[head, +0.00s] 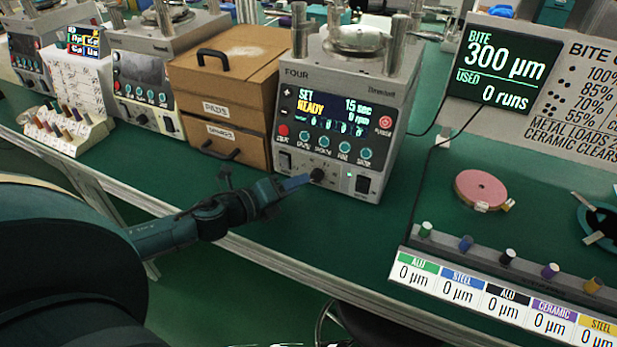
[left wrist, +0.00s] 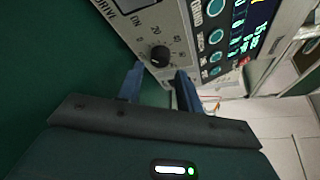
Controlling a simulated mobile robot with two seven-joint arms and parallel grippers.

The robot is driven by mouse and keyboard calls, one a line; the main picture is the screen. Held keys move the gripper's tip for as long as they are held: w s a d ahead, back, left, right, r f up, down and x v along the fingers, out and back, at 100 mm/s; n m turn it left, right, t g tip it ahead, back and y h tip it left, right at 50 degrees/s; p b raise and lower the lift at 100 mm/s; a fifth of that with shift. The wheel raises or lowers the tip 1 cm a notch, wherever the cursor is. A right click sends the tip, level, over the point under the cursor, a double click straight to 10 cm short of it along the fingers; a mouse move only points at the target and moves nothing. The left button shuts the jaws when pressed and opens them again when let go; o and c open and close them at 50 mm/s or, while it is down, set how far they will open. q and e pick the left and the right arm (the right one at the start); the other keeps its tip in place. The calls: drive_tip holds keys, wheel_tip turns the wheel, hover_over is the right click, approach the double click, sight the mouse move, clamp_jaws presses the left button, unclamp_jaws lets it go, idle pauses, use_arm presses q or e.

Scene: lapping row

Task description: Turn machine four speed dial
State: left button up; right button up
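Machine four (head: 345,115) is a light grey box on the green bench, labelled FOUR. Its screen (head: 335,110) reads SET, READY, 15 sec and 0 rpm. The speed dial (head: 317,175) is a black knob low on its front face; in the left wrist view the dial (left wrist: 159,55) sits beside a printed scale. My left gripper (head: 296,183) reaches in from the left in front of the dial. In the left wrist view its two blue fingers (left wrist: 159,84) are apart, with the dial just beyond the gap between their tips. My right gripper is not in view.
A wooden drawer box (head: 225,85) labelled PADS stands left of the machine. A pink disc (head: 481,188) lies to the right, behind a rack of samples (head: 505,275) with thickness labels. A screen (head: 500,62) reads 300 µm. The bench right of the machine is partly clear.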

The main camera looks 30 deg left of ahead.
sight(313, 178)
use_arm(q)
drive_tip(key=shift+x, duration=2.3)
